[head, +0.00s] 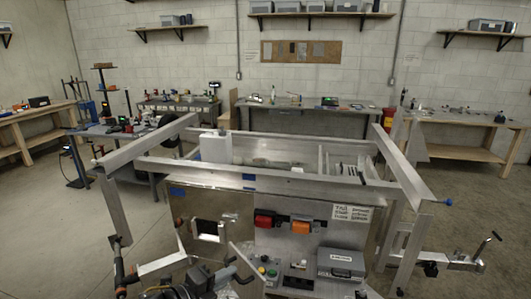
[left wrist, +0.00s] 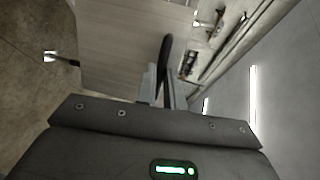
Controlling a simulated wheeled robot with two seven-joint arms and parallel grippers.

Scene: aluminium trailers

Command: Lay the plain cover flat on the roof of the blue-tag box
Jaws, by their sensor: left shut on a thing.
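My left gripper (left wrist: 163,92) is shut on a black curved handle (left wrist: 166,55) in the left wrist view. Behind the handle is a plain grey-beige panel (left wrist: 120,45), which looks like the plain cover. In the head view, a metal plate (head: 235,208) with a black-edged handle stands steeply at the front left of the trailer. My left gripper (head: 209,236) seems to be at that handle, though its fingers are hard to make out. Blue tags (head: 177,191) and (head: 249,177) show near the plate's top and on the rail.
An aluminium trailer frame (head: 270,183) surrounds the work area, with raised rails at both ends. A white block (head: 214,147) stands inside it. A control panel with red and orange parts (head: 300,226) is at the front. Benches (head: 465,118) line the walls.

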